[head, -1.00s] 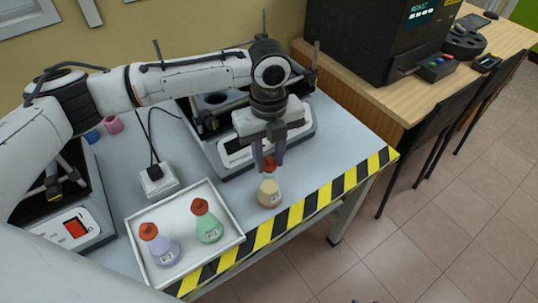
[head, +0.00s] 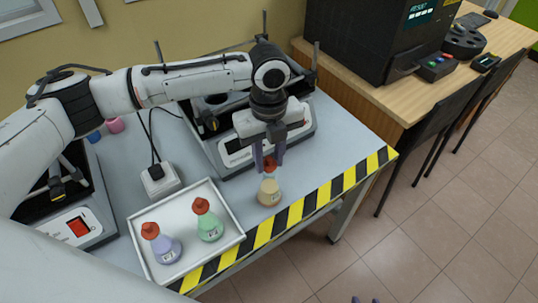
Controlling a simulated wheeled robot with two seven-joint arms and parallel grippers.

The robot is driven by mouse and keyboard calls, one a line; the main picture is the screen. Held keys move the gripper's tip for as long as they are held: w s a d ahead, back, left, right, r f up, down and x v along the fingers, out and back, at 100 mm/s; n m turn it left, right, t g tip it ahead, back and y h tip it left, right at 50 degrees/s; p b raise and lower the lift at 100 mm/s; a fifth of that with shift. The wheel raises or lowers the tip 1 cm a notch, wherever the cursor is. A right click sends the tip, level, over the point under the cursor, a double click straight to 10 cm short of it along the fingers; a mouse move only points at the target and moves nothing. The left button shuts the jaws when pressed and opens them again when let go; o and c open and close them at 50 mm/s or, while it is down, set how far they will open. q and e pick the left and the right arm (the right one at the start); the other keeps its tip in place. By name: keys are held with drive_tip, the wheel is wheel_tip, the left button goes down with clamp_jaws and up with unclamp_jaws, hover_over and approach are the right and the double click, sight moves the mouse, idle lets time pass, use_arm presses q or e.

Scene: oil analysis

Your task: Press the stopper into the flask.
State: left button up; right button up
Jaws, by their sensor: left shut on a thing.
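A flask (head: 268,194) with tan liquid and a pale label stands upright on the grey bench near the striped front edge. A red stopper (head: 270,168) is at the top of its neck. My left gripper (head: 270,166) points down over this flask, its two purple fingers shut on the stopper. The fingers partly hide the stopper and the neck, so how deep the stopper sits cannot be told. Only the purple fingertips of my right gripper (head: 365,300) show at the bottom edge, away from the bench.
A white tray (head: 138,233) left of the flask holds a purple flask (head: 165,248) and a green flask (head: 209,229), both red-stoppered. A bench instrument (head: 235,152) stands behind my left gripper. A power socket block (head: 160,181) with cables lies behind the tray.

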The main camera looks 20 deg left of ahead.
idle(0.4)
use_arm(q)
drive_tip(key=o, duration=1.6)
drive_tip(key=shift+c, duration=0.2)
drive_tip(key=shift+r, duration=0.1)
drive_tip(key=shift+r, duration=3.4)
clamp_jaws()
drive_tip(key=shift+f, duration=0.35)
